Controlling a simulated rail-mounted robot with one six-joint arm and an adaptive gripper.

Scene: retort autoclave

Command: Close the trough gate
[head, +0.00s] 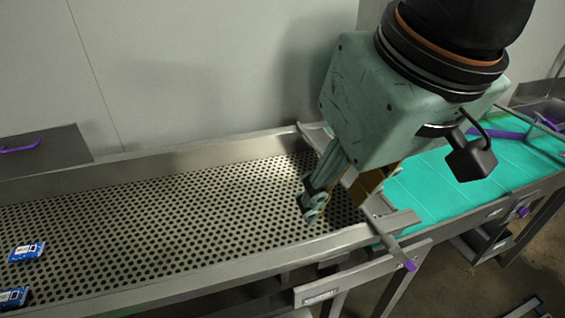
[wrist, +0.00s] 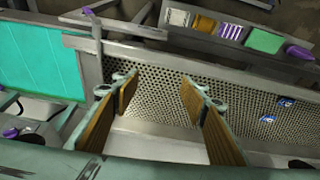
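The perforated trough (head: 180,215) runs across the head view and ends beside a teal belt (head: 440,185). At that end a metal gate lever (head: 388,232) with a purple tip (head: 409,265) sticks out over the front rail. The lever also shows in the wrist view (wrist: 96,35), left of my fingers. My gripper (head: 338,198) is over the trough's right end, fingers pointing down. In the wrist view my gripper (wrist: 158,84) is open, with a wide empty gap between its tan pads. My gripper hides much of the gate, so I cannot tell its position or whether a finger touches it.
Blue packets (head: 26,252) lie at the trough's left end. A raised side wall (head: 150,168) runs along the back and a rail along the front. In the wrist view, a shelf with a green block (wrist: 264,41) is beyond the trough. The trough's middle is clear.

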